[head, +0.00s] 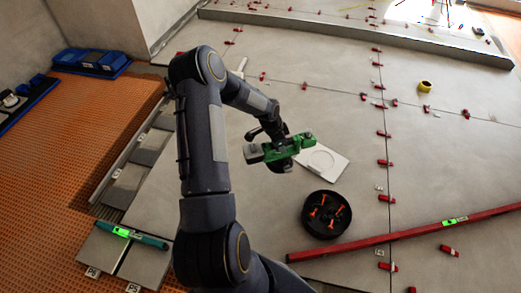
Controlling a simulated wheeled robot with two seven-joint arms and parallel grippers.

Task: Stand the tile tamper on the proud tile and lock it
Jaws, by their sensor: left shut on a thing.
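My left gripper (274,131) is shut on the tile tamper (293,146), a green tool with grey ends and a dark round part underneath. Which tile stands proud cannot be told from this view. My right gripper is not in view.
A black bucket with orange pieces (307,228) stands nearby. A long red level (400,236) crosses the lower right. A small green level (150,240) lies on loose tiles at lower left. Red clips (385,163) line the joints. Yellow tape (425,86) lies at right.

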